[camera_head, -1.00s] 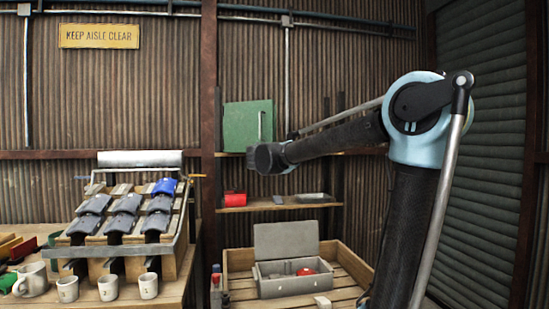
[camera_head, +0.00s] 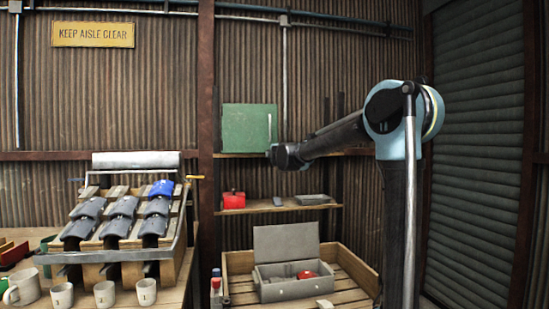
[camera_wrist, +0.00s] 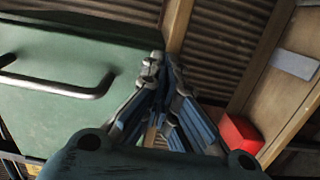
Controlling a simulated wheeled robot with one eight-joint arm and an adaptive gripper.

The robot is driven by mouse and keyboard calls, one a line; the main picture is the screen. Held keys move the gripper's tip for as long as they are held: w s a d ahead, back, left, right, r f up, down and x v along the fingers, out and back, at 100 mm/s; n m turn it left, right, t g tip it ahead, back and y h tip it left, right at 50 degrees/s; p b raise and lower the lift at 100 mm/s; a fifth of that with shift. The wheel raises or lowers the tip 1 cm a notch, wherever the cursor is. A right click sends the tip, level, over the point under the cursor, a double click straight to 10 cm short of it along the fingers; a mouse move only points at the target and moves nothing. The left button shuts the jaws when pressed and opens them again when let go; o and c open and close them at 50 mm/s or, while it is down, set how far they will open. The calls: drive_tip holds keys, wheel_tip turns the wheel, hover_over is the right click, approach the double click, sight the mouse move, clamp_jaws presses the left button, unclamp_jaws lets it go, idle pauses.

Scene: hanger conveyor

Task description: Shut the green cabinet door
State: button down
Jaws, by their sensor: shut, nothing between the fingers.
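The green cabinet (camera_head: 246,128) stands on the upper wall shelf in the head view, its front looking nearly square to the camera. Its door handle (camera_head: 269,128) is a pale upright bar near the right edge. In the wrist view the green door (camera_wrist: 50,112) fills the left side, with its metal bar handle (camera_wrist: 58,88) at upper left. My gripper (camera_wrist: 158,62) is shut and empty, its fingertips over or beside the door's edge. Contact cannot be told. In the head view my arm reaches to the cabinet's lower right, and the fingers are not clear there. Any remaining door gap is hard to see.
A lower shelf (camera_head: 262,207) holds a red object (camera_head: 233,200) and a grey tray (camera_head: 313,199). Below, a wooden crate (camera_head: 240,290) holds an open grey box (camera_head: 287,245). A sloped rack and mugs stand on the left bench. A shutter is at right.

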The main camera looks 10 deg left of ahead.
drive_tip(key=shift+x, duration=1.15)
drive_tip(key=shift+w, duration=0.1)
drive_tip(key=shift+d, duration=0.1)
